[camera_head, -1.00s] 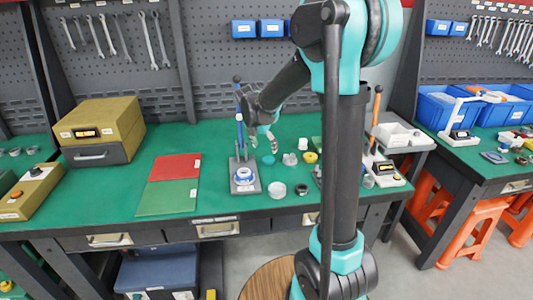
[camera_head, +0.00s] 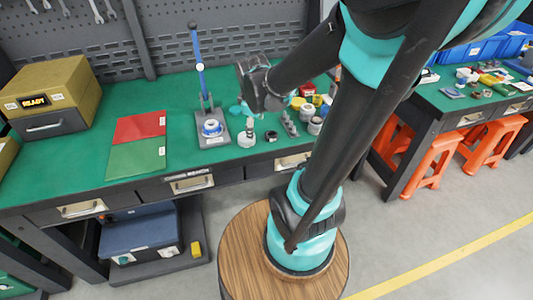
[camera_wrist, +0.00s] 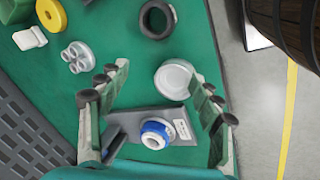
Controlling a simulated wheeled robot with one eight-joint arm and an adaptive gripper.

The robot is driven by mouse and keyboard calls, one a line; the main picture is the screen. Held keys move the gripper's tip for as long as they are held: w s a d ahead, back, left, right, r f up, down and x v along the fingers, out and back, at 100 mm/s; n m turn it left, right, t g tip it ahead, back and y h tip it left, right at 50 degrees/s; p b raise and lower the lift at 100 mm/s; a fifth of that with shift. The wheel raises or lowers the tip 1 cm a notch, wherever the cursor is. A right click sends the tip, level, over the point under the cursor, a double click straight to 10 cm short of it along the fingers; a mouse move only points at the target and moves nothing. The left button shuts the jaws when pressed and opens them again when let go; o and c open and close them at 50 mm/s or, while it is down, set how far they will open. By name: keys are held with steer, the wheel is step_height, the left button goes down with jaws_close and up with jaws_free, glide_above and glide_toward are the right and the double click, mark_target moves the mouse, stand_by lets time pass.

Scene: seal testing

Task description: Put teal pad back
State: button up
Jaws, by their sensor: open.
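I cannot pick out the teal pad with certainty. A teal patch (camera_head: 236,109) shows beside my gripper (camera_head: 246,112) in the head view, where pad and fingers are hard to tell apart. The test stand (camera_head: 214,141) has a grey base, a blue upright post and a blue-and-white ring piece (camera_head: 211,128). That ring piece (camera_wrist: 154,134) also shows in the wrist view, beyond the finger gap towards the lower edge.
A red mat (camera_head: 140,126) and a green mat (camera_head: 136,158) lie left of the stand. A white round dish (camera_wrist: 174,79), black ring (camera_wrist: 157,18), white cluster piece (camera_wrist: 77,57) and yellow ring (camera_wrist: 51,14) lie nearby. A yellow-and-grey box (camera_head: 50,95) stands at the left.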

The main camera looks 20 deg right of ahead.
steer(key=s+f+m, duration=0.1)
steer(key=s+m, duration=0.2)
steer(key=s+f+m, duration=0.2)
steer(key=s+m, duration=0.1)
steer(key=m, duration=0.1)
steer(key=s+d+f+m+y, duration=0.1)
steer(key=s+f+m, duration=0.1)
steer(key=s+m, duration=0.2)
steer(key=shift+s+d+f+t, duration=0.1)
steer(key=shift+f+t, duration=0.1)
steer(key=shift+t, duration=0.1)
stand_by(0.6)
